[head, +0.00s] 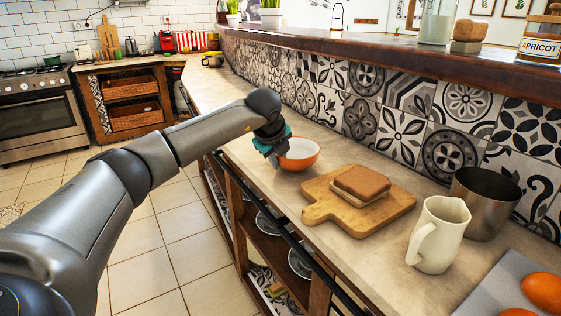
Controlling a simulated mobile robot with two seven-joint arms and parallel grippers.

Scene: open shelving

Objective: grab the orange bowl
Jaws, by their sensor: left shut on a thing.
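The orange bowl (301,155), orange outside and white inside, sits on the beige counter beyond the cutting board. My left arm reaches in from the left, and my left gripper (277,155) is at the bowl's left edge, shut on its rim. The fingertips are small and partly hidden by the gripper body and the bowl. The bowl looks upright, and I cannot tell whether it is lifted off the counter. My right gripper is not in view.
A wooden cutting board (390,211) with bread slices (361,183) lies nearer than the bowl. A cream pitcher (437,236) and a metal cup (484,205) stand at the right. The tiled wall (375,108) rises behind. A dark rail (290,236) runs along the counter's front.

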